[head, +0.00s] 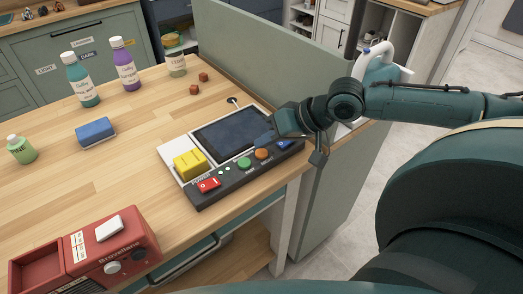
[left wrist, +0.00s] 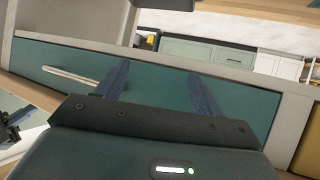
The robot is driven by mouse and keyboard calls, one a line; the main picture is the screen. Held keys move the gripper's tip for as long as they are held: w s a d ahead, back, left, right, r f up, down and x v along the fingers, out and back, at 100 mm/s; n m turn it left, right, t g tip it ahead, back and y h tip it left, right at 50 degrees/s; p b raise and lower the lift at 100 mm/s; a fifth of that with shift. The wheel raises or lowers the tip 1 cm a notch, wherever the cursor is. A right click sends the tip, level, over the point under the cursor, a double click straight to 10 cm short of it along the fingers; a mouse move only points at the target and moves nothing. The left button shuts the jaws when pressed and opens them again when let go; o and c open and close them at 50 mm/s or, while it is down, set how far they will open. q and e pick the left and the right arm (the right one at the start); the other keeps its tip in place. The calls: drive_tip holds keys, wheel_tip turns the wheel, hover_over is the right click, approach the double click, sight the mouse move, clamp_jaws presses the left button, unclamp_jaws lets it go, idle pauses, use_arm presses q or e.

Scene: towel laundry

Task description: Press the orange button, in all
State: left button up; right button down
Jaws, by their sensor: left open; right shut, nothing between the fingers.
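The orange button (head: 262,154) is a round cap on the dark front strip of the control panel (head: 215,192), between a green button (head: 244,163) and a blue button (head: 283,144). My right gripper (head: 270,139) is shut and empty, just behind and above the orange and blue buttons, over the right end of the panel. I cannot tell whether its tips touch anything. My left gripper (left wrist: 160,88) shows only in the left wrist view. It is open and empty, in front of a green drawer front (left wrist: 235,104).
A red switch (head: 209,184) and a yellow block (head: 190,164) are at the panel's left end. A red machine (head: 120,255) stands at the front left. A blue sponge (head: 95,131) and several bottles stand farther back. A green partition (head: 320,190) borders the table's right side.

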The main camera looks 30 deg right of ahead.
drive_tip(key=shift+f, duration=0.15)
drive_tip(key=shift+f, duration=0.25)
drive_tip(key=shift+f, duration=0.4)
idle(0.7)
drive_tip(key=shift+p, duration=0.3)
drive_tip(key=shift+r+p, duration=0.85)
drive_tip(key=shift+p, duration=0.4)
